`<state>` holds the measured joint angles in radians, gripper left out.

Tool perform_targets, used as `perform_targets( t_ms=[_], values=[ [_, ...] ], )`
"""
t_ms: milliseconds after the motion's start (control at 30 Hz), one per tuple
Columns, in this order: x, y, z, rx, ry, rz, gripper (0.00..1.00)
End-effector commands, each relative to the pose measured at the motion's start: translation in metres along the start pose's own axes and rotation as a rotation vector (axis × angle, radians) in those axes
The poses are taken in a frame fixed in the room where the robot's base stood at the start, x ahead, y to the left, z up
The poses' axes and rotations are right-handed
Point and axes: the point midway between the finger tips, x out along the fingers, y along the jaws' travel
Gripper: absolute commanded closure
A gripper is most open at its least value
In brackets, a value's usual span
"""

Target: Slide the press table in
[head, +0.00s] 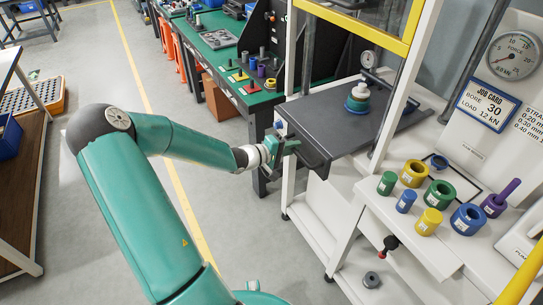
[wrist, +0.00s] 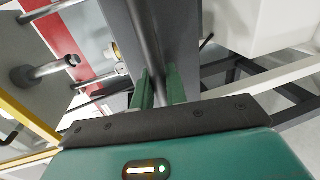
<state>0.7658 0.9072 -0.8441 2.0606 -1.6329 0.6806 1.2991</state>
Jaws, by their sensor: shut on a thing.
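The press table (head: 330,122) is a dark grey slab that juts out of the white and yellow press frame toward my arm. A stacked part, green and blue with a pale top (head: 357,98), stands on it toward the back. My gripper (head: 291,147) is at the table's front edge. In the wrist view my green fingers (wrist: 159,88) are shut on the dark bar handle (wrist: 147,38), one finger on each side. The grip itself is partly hidden by the gripper body in the head view.
A white shelf to the right holds a green ring (head: 440,193) and several other coloured rings and plugs. A small dial gauge (head: 369,60) is behind the stacked part. A green workbench (head: 222,57) stands at the back.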

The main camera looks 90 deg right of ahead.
Motion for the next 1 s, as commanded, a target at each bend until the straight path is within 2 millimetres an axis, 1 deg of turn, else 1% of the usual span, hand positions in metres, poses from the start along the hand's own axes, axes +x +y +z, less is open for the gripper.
perform_targets(
  t_ms=[33,200,300,400,600,933,967,1000],
  values=[
    [0.014,0.004,0.001,0.001,-0.004,0.006,1.0],
    [0.048,0.011,0.001,0.002,-0.003,0.004,1.0],
    [0.062,0.014,0.001,0.001,-0.002,0.004,1.0],
    [0.072,0.016,0.0,0.002,0.0,0.004,1.0],
    [0.081,0.018,0.0,0.003,0.0,0.003,1.0],
    [0.083,0.02,0.0,0.003,0.0,0.005,1.0],
    [0.083,0.02,0.0,0.003,0.0,0.005,0.84],
    [0.083,0.02,0.0,0.003,0.0,0.005,0.76]
  ],
)
